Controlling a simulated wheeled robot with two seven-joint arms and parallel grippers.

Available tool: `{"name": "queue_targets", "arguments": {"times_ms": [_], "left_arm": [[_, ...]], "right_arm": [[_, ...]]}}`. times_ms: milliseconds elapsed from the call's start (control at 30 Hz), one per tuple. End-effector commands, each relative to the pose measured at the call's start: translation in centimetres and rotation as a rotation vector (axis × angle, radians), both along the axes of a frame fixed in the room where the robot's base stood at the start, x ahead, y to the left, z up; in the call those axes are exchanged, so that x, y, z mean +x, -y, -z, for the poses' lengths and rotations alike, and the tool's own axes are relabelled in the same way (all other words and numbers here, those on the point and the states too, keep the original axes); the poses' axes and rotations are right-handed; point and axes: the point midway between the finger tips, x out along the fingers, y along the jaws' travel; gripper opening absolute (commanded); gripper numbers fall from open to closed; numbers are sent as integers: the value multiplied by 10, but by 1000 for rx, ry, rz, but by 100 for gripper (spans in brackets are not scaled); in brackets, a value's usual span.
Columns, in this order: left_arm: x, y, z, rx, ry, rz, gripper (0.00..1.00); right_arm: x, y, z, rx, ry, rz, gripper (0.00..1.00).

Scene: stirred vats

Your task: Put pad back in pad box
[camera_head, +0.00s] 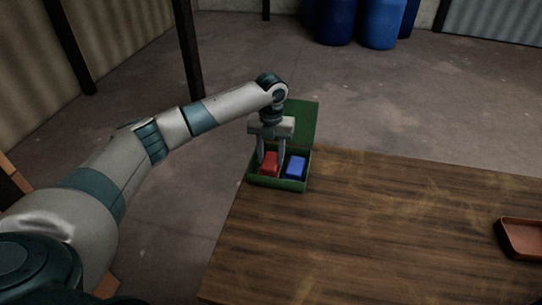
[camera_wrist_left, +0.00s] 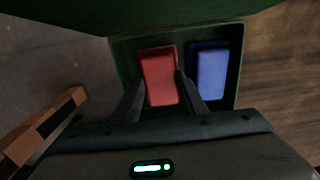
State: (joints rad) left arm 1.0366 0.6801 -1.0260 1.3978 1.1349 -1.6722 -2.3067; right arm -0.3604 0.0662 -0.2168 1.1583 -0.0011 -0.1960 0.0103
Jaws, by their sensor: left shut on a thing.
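The pad box is an open green box (camera_head: 278,184) at the far left corner of the wooden table, with its lid raised at the back. A red pad (camera_head: 269,163) is in the left part of the box and a blue pad (camera_head: 296,167) is in the right part. My left gripper (camera_head: 270,167) points down into the box and is shut on the red pad. In the left wrist view the red pad (camera_wrist_left: 160,78) lies between the two fingers, tilted slightly, with the blue pad (camera_wrist_left: 210,72) beside it. Whether the red pad touches the box floor cannot be told. My right gripper is not in view.
The wooden table (camera_head: 370,230) is clear across its middle. A reddish-brown tray (camera_head: 522,240) sits at the right edge of the view. Blue barrels (camera_head: 380,22) stand on the floor at the back. A dark post (camera_head: 187,50) rises behind my left arm.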

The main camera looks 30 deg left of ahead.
Motion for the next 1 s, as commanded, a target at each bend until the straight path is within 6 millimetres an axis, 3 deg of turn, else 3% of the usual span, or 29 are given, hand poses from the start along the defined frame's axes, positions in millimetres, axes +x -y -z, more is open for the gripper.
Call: {"name": "queue_targets", "arguments": {"times_ms": [33, 67, 133, 633, 767, 1000], "left_arm": [[0, 0, 1, 0, -1, 0, 18], [0, 0, 2, 0, -1, 0, 41], [0, 0, 2, 0, -1, 0, 57], [1, 0, -7, 0, 2, 1, 57], [1, 0, -20, -2, 1, 0, 57], [1, 0, -60, -1, 3, 0, 57]], "right_arm": [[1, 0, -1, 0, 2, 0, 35], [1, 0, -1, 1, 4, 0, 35], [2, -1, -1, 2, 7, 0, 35], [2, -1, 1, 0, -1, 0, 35], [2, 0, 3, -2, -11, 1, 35], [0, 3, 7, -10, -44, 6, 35]]}}
